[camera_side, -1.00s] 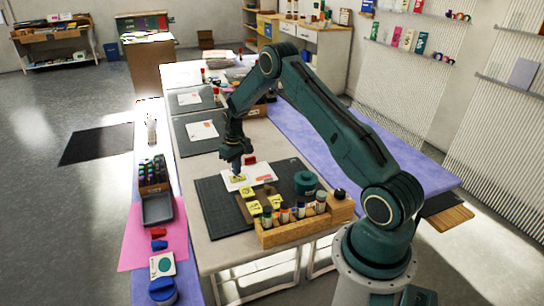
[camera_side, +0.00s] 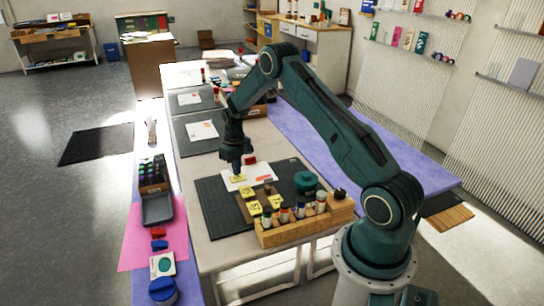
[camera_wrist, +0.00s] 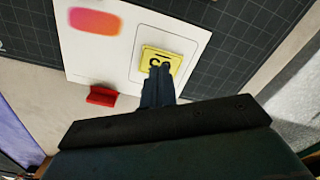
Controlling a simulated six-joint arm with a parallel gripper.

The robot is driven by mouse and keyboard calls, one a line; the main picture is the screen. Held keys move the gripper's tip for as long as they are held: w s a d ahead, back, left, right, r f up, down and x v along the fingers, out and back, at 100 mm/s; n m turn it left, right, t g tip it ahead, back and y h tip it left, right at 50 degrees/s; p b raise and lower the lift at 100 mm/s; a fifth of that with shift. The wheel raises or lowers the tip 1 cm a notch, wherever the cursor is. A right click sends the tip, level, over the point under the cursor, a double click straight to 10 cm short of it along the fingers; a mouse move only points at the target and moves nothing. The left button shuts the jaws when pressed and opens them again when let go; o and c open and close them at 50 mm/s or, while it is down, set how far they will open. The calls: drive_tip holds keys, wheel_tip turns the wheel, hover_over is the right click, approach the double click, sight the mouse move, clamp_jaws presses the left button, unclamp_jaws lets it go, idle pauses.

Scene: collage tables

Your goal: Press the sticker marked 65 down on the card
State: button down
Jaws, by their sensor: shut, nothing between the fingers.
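The white card (camera_wrist: 108,48) lies on the dark cutting mat, with a pink-orange printed patch and an outlined frame. A yellow sticker (camera_wrist: 161,57) lies inside that frame in the wrist view; its dark mark is partly covered by my fingers, so I cannot read it in full. My gripper (camera_wrist: 158,74) is shut and empty, its fingertips over the near part of the sticker; I cannot tell whether they touch it. In the side view the card (camera_side: 264,173) lies under my gripper (camera_side: 237,174), and other yellow stickers (camera_side: 254,208) sit on a brown board nearby.
A wooden rack (camera_side: 290,234) of small bottles stands at the mat's front edge. A teal round container (camera_side: 306,182) stands right of the board. A red block (camera_wrist: 102,96) lies beside the card. The mat's left part (camera_side: 214,206) is clear.

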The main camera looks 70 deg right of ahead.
sight(238, 178)
drive_tip(key=shift+f, duration=0.85)
idle(1.4)
drive_tip(key=shift+r, duration=3.55)
